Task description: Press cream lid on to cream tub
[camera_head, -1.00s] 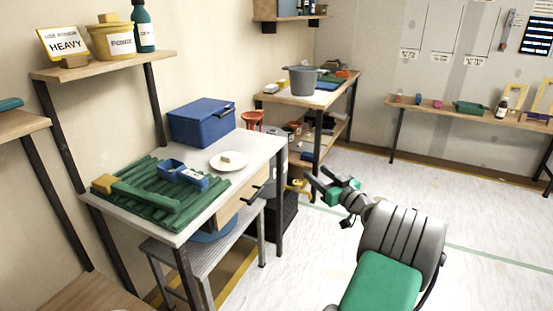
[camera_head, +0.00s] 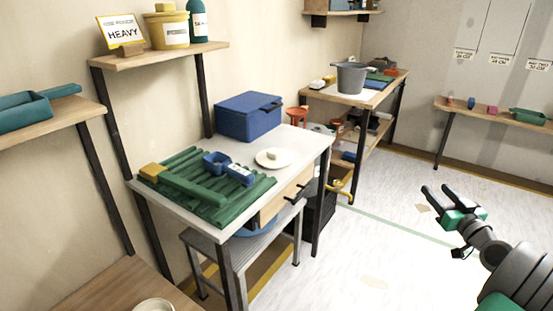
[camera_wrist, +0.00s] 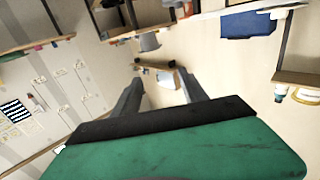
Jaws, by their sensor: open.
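A round cream disc with a small block-like knob (camera_head: 272,158), which looks like the cream lid, lies on the white worktable, right of a green ribbed mat. A pale round rim (camera_head: 153,305) shows at the bottom edge, on a wooden surface at lower left. It may be the cream tub, but most of it is cut off. My gripper (camera_head: 440,191) is open and empty over the floor at right, well apart from both. Its two dark fingers also show spread in the wrist view (camera_wrist: 160,76).
The white worktable (camera_head: 305,150) holds a blue box (camera_head: 248,116), the green mat (camera_head: 210,205) and small blue trays (camera_head: 216,162). A shelf above holds a yellow lidded tub (camera_head: 167,28) and a HEAVY sign (camera_head: 121,31). A grey stool (camera_head: 232,255) stands below. Floor at right is clear.

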